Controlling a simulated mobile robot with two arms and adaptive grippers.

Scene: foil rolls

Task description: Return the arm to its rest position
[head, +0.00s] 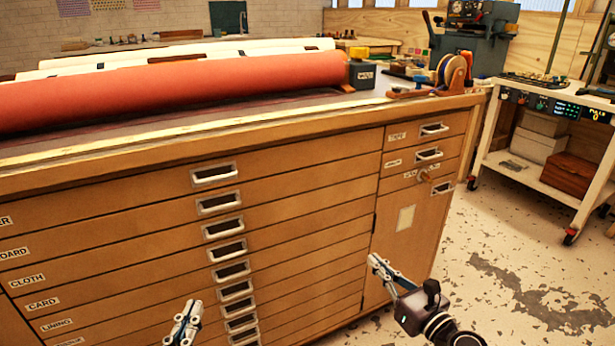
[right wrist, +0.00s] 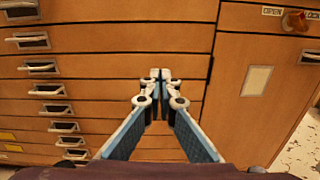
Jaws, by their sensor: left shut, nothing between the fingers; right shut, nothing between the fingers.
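My left gripper (head: 183,324) shows at the bottom of the head view, in front of the lower labelled drawers. It is shut and holds nothing. My right gripper (head: 376,264) is in front of the cabinet's lower right part, near the door. It also shows in the right wrist view (right wrist: 160,75), its fingertips together with nothing between them. The wooden drawer cabinet (head: 300,215) stands behind both grippers. In the right wrist view the drawer fronts (right wrist: 110,70) fill the space beyond the fingers. I cannot tell the exact gap between the fingertips and the cabinet.
A large red roll (head: 180,85) and white rolls (head: 270,46) lie on the cabinet top. A tape dispenser (head: 450,75) stands at its right corner. A white wheeled cart (head: 545,185) stands at the right. The floor (head: 500,280) between is clear.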

